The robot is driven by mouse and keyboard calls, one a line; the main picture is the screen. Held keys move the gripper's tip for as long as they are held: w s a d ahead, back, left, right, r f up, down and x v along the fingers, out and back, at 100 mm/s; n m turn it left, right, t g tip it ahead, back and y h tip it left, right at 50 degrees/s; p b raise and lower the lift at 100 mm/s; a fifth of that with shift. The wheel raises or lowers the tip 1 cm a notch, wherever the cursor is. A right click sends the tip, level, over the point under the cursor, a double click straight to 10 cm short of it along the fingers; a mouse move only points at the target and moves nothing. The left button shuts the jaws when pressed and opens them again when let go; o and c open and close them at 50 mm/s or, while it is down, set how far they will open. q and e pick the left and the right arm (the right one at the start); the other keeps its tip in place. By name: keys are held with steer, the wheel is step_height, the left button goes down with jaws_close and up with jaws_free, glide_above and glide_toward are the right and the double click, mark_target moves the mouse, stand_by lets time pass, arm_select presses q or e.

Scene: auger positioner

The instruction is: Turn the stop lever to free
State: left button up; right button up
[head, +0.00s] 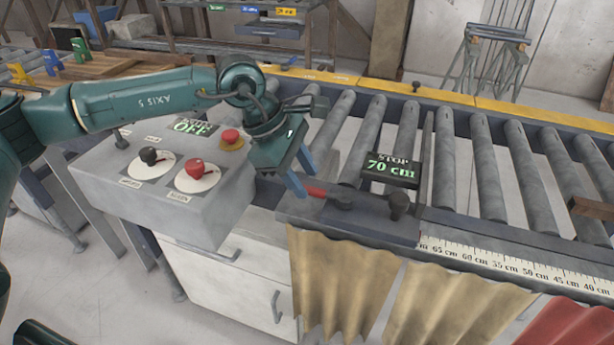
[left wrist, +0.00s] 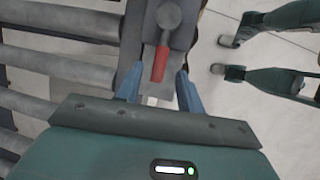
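The stop lever has a red handle (head: 316,191) and a dark pivot (head: 341,199), on the grey stop carriage (head: 349,225) at the roller conveyor's near edge. Its handle points left in the head view. A display (head: 392,168) above the carriage reads "STOP 70 cm". My left gripper (head: 304,176) is at the handle's end with its blue fingers apart. In the left wrist view, the red handle (left wrist: 160,66) points toward my left gripper (left wrist: 157,88), its tip between the open fingers with gaps on both sides. My right gripper is not in view.
A control box (head: 165,195) with two knobs, a red button (head: 230,136) and a display reading "OFF" stands left of the lever. A dark knob (head: 399,205) sits right of the lever. Rollers (head: 447,160) lie behind; a ruler (head: 510,267) runs along the front edge.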

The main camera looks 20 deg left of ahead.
arm_select(q)
steer(key=shift+x, duration=1.1)
jaws_close()
